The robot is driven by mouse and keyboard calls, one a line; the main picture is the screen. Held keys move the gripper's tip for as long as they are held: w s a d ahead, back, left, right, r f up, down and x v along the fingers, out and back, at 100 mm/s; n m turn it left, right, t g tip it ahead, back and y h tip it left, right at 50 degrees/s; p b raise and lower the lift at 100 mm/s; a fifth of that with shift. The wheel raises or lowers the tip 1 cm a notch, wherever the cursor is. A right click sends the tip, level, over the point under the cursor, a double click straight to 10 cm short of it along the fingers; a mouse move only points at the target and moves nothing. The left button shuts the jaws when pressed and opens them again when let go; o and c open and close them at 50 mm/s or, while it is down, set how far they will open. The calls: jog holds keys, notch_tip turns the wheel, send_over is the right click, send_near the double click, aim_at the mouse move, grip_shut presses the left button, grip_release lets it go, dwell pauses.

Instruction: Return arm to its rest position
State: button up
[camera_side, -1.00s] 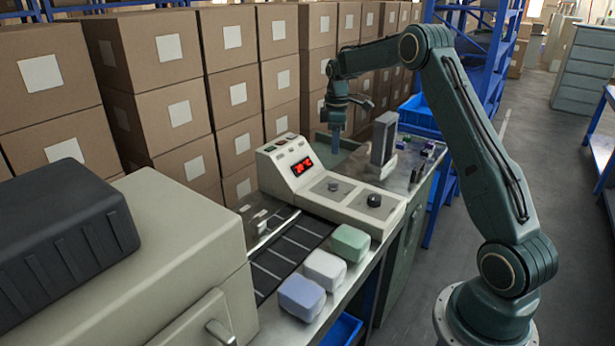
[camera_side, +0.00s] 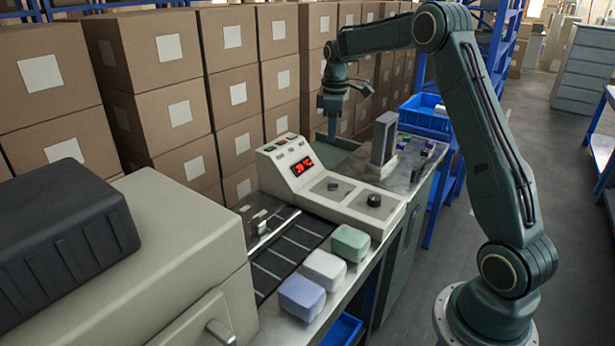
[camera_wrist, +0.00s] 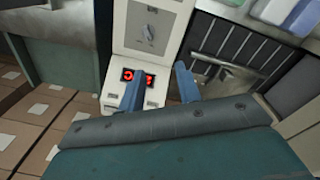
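My gripper (camera_side: 332,128) hangs fingers-down above the far end of the bench, behind the control panel in the side view. In the wrist view my gripper (camera_wrist: 158,82) shows two blue fingers standing apart with nothing held between them. My arm is bent, with its elbow high at the upper right of the side view. The cream control panel (camera_side: 290,172) with a red lit display is below and nearer the side camera than the gripper. In the wrist view the panel (camera_wrist: 145,60) appears beyond the fingers.
Three soft blocks, green (camera_side: 350,243), white (camera_side: 324,269) and lilac (camera_side: 301,297), sit beside the dark slatted conveyor (camera_side: 285,255). A grey upright block (camera_side: 384,138) stands on the bench right of the gripper. Stacked cartons (camera_side: 235,95) line the back. A blue bin (camera_side: 425,113) is behind.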

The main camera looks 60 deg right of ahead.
jog(key=s+a+r+m+t, duration=0.1)
jog(key=s+a+r, duration=0.5)
jog(key=a, duration=0.2)
jog(key=s+a+r+m+t, duration=0.2)
jog(key=s+a+r, duration=0.35)
jog(key=a, duration=0.25)
jog(key=s+a+f+m+t, duration=0.1)
jog(key=s+a, duration=0.3)
jog(key=s, duration=0.5)
jog(key=s+a+f+m+t, duration=0.1)
jog(key=s+a+f, duration=0.1)
jog(key=s+a, duration=0.3)
jog(key=s, duration=0.4)
jog(key=shift+s+a+f+m, duration=0.15)
jog(key=shift+a+f+m, duration=0.1)
jog(key=shift+f+m, duration=0.05)
